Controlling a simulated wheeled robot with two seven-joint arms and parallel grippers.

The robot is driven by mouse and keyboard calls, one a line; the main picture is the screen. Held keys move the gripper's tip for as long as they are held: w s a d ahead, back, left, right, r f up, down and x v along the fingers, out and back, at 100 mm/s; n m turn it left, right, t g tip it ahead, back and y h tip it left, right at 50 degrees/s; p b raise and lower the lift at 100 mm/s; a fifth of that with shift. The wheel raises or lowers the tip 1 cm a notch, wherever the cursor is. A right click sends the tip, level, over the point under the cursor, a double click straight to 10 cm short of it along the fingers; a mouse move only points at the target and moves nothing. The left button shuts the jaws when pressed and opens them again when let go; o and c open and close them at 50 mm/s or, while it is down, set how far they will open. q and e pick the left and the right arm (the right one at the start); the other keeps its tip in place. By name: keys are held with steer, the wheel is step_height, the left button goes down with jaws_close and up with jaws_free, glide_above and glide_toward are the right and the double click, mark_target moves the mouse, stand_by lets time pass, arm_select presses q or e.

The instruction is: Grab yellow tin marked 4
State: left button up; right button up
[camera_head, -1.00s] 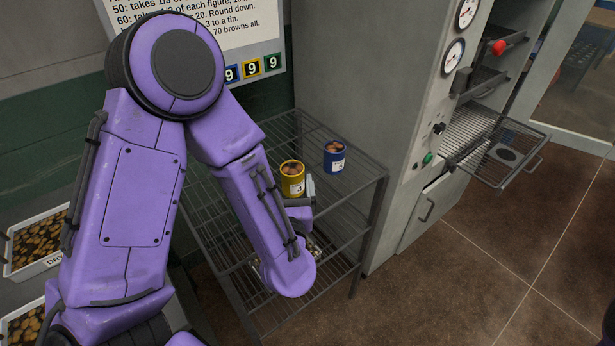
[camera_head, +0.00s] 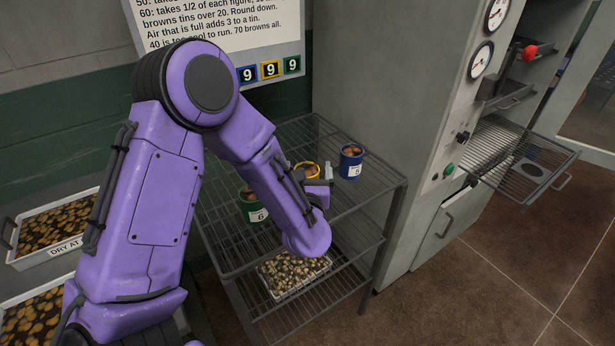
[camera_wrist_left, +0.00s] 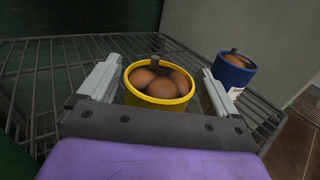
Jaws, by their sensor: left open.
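The yellow tin (camera_head: 307,168) stands on the top wire shelf, mostly hidden behind my left wrist in the head view. In the left wrist view the yellow tin (camera_wrist_left: 158,88) holds several brown round items and sits between the two fingers. My left gripper (camera_wrist_left: 160,82) is open, with one finger on each side of the tin and a small gap visible on each side. In the head view the left gripper (camera_head: 318,184) is partly hidden by my forearm. The tin's label is hidden now. My right gripper is not in view.
A blue tin (camera_head: 351,162) marked 5 stands to the right on the wire rack (camera_head: 375,195). A green tin (camera_head: 252,206) marked 6 stands to the left, beside my forearm. A tray of small items (camera_head: 293,274) lies on a lower shelf. The oven's wire shelf (camera_head: 510,150) sticks out at right.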

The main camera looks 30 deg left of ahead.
arm_select(q)
steer(key=shift+w+a+f, duration=0.1)
steer(key=shift+w+a, duration=0.15)
steer(key=c, duration=1.1)
